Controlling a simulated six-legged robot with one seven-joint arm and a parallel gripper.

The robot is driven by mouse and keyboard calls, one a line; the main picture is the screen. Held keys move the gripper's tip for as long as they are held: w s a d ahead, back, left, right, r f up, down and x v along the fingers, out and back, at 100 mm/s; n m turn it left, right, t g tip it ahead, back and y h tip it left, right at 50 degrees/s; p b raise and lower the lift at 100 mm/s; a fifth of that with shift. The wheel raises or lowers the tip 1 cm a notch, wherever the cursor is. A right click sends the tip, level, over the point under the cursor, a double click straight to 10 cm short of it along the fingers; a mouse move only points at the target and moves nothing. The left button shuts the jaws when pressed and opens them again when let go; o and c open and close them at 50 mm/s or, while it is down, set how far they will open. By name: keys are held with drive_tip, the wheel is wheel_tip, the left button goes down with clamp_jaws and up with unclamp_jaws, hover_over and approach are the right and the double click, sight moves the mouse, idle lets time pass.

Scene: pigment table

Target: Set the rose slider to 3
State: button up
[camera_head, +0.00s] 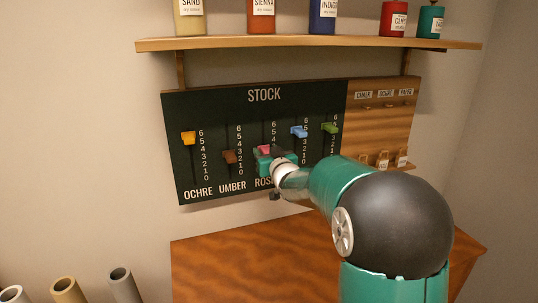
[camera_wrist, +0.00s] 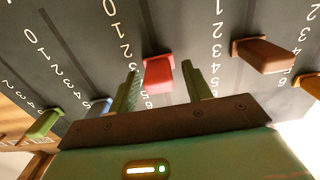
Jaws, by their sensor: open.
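The rose slider (camera_head: 264,150) is a pink-red knob on the dark STOCK board (camera_head: 222,110), in the third column. In the wrist view the rose slider (camera_wrist: 158,74) sits between the two fingers of my gripper (camera_wrist: 160,72). The fingers are apart, one on each side of the knob, with gaps showing. In the head view my gripper (camera_head: 272,160) is at the board and covers the lower part of the rose scale. The knob is below the 4 in the head view; its exact number is hidden.
The brown umber slider (camera_head: 230,156) and blue slider (camera_head: 299,132) are the neighbours. The ochre slider (camera_head: 188,138) and green slider (camera_head: 330,128) are farther out. A shelf (camera_head: 230,44) with bottles is above, and a wooden table (camera_head: 215,255) below.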

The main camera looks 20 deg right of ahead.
drive_tip(key=s, duration=1.3)
drive_tip(key=shift+s, duration=0.4)
drive_tip(key=s+a+f+g, duration=0.2)
drive_tip(key=s+a+g, duration=0.1)
drive_tip(key=s, duration=0.6)
drive_tip(key=s+a+f+g, duration=0.3)
drive_tip(key=s+a+g, duration=0.1)
drive_tip(key=s, duration=0.6)
drive_tip(key=s+a+f+g, duration=0.2)
drive_tip(key=s+a+g, duration=0.2)
drive_tip(key=s, duration=0.6)
drive_tip(key=shift+s+f+g, duration=0.2)
drive_tip(key=shift+f+g, duration=0.05)
drive_tip(key=shift+g, duration=0.45)
